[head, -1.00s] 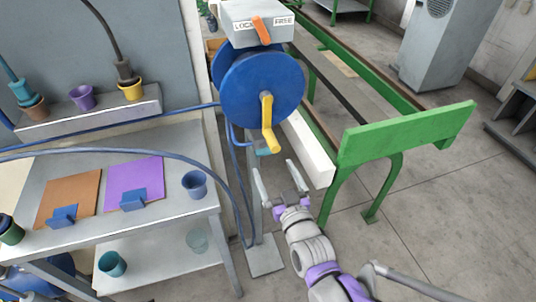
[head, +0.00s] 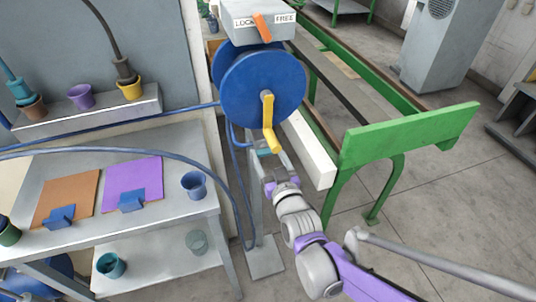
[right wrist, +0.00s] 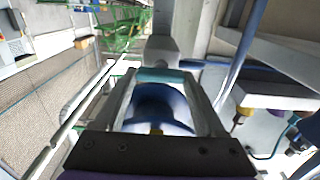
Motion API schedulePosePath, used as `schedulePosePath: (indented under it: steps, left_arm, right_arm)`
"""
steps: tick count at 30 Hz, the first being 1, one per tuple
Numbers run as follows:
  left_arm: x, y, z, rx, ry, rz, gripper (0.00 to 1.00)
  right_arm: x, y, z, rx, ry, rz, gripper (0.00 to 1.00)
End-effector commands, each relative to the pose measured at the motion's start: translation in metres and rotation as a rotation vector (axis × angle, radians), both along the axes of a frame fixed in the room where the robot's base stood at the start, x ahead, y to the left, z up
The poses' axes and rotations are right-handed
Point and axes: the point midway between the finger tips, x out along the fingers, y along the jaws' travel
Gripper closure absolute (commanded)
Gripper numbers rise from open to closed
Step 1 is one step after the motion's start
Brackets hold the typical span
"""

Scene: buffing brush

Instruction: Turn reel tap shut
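The blue hose reel (head: 240,90) with its yellow crank (head: 268,120) stands on a grey post. A small teal handle (head: 264,153), which looks like the reel tap, shows low on the post, partly hidden by my gripper. My right gripper (head: 268,162) is at it, below the crank. In the right wrist view the teal handle (right wrist: 160,75) lies crosswise between my fingertips (right wrist: 160,84). The fingers stand wide apart, one at each end of the handle; contact is unclear. My left gripper is not in view.
A grey box (head: 262,20) marked LOCK and FREE with an orange lever sits above the reel. A green-framed rack (head: 410,135) and white beam (head: 308,150) stand close right. A grey bench (head: 75,230) with cups is left. Blue hose (head: 233,190) hangs beside the post.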

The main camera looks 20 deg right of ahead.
Motion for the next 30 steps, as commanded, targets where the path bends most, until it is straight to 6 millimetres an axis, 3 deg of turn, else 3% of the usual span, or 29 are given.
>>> schedulePosePath:
  steps: [1,6,7,20,30]
  left_arm:
    - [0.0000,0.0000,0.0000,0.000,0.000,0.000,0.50]
    - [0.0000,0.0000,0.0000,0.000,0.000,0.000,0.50]
    - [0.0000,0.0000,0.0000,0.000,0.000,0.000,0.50]
    - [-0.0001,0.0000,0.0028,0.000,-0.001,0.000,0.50]
    - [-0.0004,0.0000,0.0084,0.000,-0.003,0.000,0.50]
  right_arm:
    - [-0.0001,0.0001,0.0000,0.000,0.000,0.000,0.50]
    - [-0.0001,0.0002,-0.0001,0.000,0.000,0.000,0.81]
    - [-0.0002,0.0002,-0.0001,0.000,0.000,0.000,0.83]
    - [0.0000,-0.0004,0.0003,0.105,0.004,0.000,0.83]
    - [-0.0001,-0.0017,0.0001,0.394,0.014,-0.001,0.83]
